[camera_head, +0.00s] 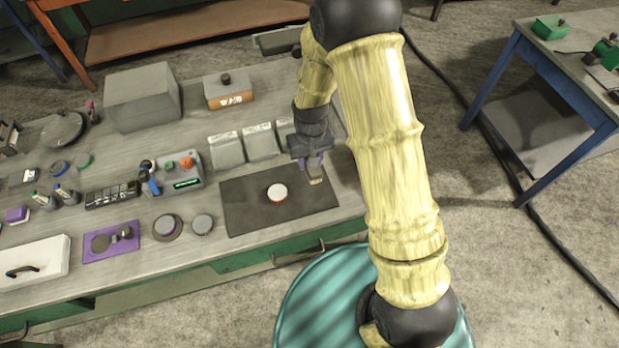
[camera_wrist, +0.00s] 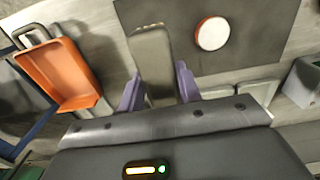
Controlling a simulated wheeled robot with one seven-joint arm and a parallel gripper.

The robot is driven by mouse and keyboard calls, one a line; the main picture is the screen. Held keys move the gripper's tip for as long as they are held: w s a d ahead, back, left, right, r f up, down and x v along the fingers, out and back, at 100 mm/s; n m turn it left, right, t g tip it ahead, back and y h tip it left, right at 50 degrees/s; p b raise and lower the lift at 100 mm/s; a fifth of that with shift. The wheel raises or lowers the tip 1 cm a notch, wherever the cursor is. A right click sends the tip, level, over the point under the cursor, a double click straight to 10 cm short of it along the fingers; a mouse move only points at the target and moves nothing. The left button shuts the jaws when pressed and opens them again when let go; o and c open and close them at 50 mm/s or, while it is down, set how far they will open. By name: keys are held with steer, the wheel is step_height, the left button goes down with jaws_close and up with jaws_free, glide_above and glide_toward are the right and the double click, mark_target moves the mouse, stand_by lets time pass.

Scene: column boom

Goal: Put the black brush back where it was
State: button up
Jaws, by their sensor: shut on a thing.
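My gripper (camera_head: 313,172) is over the right end of the dark mat (camera_head: 240,212) in the head view. In the wrist view its two purple fingers (camera_wrist: 159,92) are shut on the brush (camera_wrist: 152,50), a long, dark grey-brown block that points away from the palm. In the head view only a small pale end of the brush (camera_head: 316,181) shows below the fingers. The brush's far end lies near the edge of the mat (camera_wrist: 262,55) in the wrist view. I cannot tell whether it touches the bench.
A white disc with a red rim (camera_head: 277,193) lies on the mat. Several grey bins (camera_head: 261,141) stand behind it. An orange tray (camera_wrist: 65,72) shows at left in the wrist view. A blue-legged table (camera_head: 575,75) is at right.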

steer(key=shift+s, duration=0.1)
steer(key=p, duration=0.2)
glide_above(310, 187)
steer(key=shift+f, duration=2.9)
steer(key=shift+f, duration=0.1)
steer(key=shift+f+p, duration=0.4)
steer(key=shift+f, duration=1.6)
steer(key=shift+f, duration=0.15)
steer(key=o, duration=1)
steer(key=shift+c, duration=0.2)
